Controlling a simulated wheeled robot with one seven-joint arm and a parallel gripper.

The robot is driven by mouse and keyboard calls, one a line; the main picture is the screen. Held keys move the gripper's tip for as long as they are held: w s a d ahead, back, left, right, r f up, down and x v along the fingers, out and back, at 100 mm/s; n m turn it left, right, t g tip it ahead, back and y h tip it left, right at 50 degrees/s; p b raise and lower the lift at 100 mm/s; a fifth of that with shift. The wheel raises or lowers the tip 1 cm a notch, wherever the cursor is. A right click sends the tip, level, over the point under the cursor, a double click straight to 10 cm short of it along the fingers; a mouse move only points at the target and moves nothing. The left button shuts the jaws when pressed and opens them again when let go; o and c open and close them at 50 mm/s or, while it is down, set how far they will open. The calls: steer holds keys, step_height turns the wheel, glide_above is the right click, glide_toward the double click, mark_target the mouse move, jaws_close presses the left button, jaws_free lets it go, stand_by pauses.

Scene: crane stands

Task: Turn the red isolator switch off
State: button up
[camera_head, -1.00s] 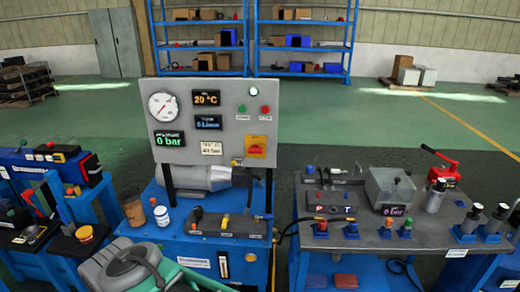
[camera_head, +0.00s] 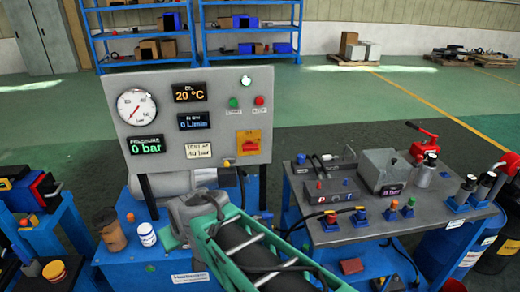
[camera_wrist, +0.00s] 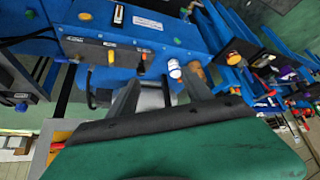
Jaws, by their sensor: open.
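The isolator switch is a red handle (camera_head: 249,142) on a yellow plate, low on the right side of the grey gauge panel (camera_head: 226,120) in the head view. The handle looks roughly horizontal. My arm reaches in from the bottom right, its end in front of the blue bench, below and left of the switch. The fingertips are not clear in the head view. In the wrist view my gripper (camera_wrist: 160,88) is open and empty, its two dark fingers apart. A red and orange patch at the lower left there may be the switch; I cannot tell.
A grey cylindrical unit (camera_head: 165,184) lies behind and below the panel. A white jar (camera_head: 147,235) and a brown cup (camera_head: 110,230) stand on the bench at left. A second bench (camera_head: 345,232) with valves and a red hand pump (camera_head: 424,140) is at right.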

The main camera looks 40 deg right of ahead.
steer(key=shift+o, duration=0.7)
steer(key=w+d+m+t+h, duration=0.1)
steer(key=w+d+t, duration=0.1)
steer(key=w+d, duration=0.4)
steer(key=shift+w+d+f+b, duration=0.25)
steer(key=shift+d+f+b, duration=0.1)
steer(key=shift+d+f, duration=0.1)
steer(key=shift+o, duration=0.7)
steer(key=w+d+m+t+h, duration=0.1)
steer(key=w+d+t+h, duration=0.1)
steer(key=w+d, duration=0.2)
steer(key=d, duration=0.3)
steer(key=shift+r+m, duration=0.3)
steer(key=shift+o, duration=0.3)
steer(key=w+d+m+t+h+b, duration=0.1)
steer(key=d+t+h, duration=0.1)
steer(key=d, duration=0.6)
steer(key=shift+w+r, duration=0.4)
steer(key=m+t+h, duration=0.2)
steer(key=m+h, duration=0.1)
steer(key=h, duration=0.2)
glide_toward(251, 149)
steer(key=w, duration=0.1)
steer(key=p+x, duration=0.1)
steer(key=x, duration=0.7)
steer(key=shift+d, duration=0.4)
steer(key=shift+c, duration=0.4)
steer(key=c, duration=1.3)
